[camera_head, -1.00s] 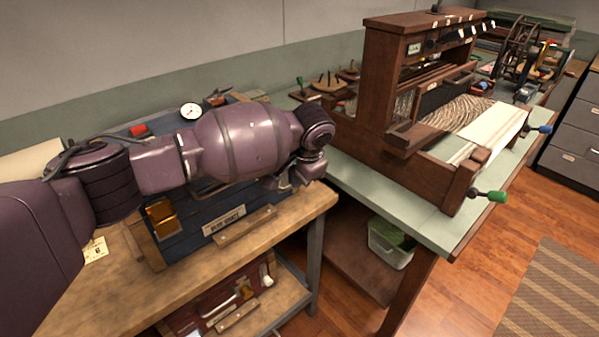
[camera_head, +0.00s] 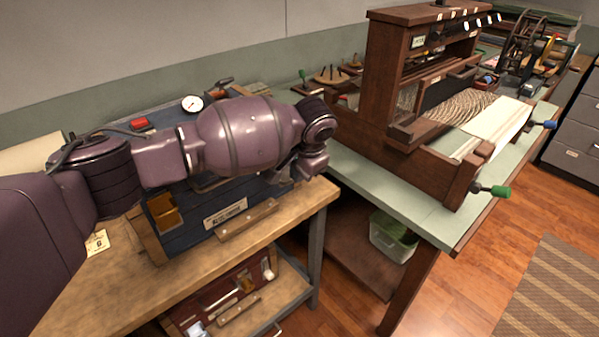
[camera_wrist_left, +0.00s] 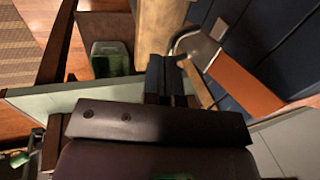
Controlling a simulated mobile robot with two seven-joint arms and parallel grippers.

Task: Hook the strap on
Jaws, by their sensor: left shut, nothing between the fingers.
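In the left wrist view an orange-brown flat piece (camera_wrist_left: 245,85) that looks like the strap lies across dark blue panels, with a grey metal end (camera_wrist_left: 198,47) and a bent metal hook (camera_wrist_left: 182,38) beside it. My left gripper (camera_wrist_left: 167,75) is shut and empty, with its dark fingertips just below the hook; I cannot tell whether they touch it. In the head view my left gripper (camera_head: 308,163) is at the right end of the blue box (camera_head: 200,235), and its fingers are mostly hidden. The strap cannot be made out in the head view. My right gripper is not in view.
The box stands on a wooden workbench (camera_head: 120,290), with a dial (camera_head: 192,104) and a red part (camera_head: 140,124) on top. A wooden loom (camera_head: 385,75) stands on the green table (camera_head: 385,190) to the right. A bin (camera_head: 392,240) sits below it.

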